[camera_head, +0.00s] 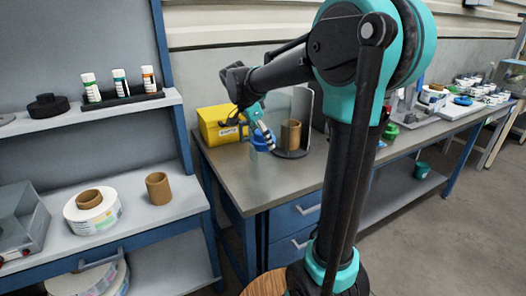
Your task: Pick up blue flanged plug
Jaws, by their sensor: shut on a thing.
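The blue flanged plug (259,139) is held at the end of my gripper (265,136), in the middle of the head view. My gripper is shut on it. The plug is in front of the yellow bin and left of the brown core; how far it is above the bench top is hard to tell. The gripper fingers cover part of the plug.
A yellow bin (213,128) and a brown core (291,136) on a dark round stand are close by on the workbench (240,180). A shelf (150,218) at left holds a label reel (108,218) and another brown core (158,188). Small parts crowd the bench's far right.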

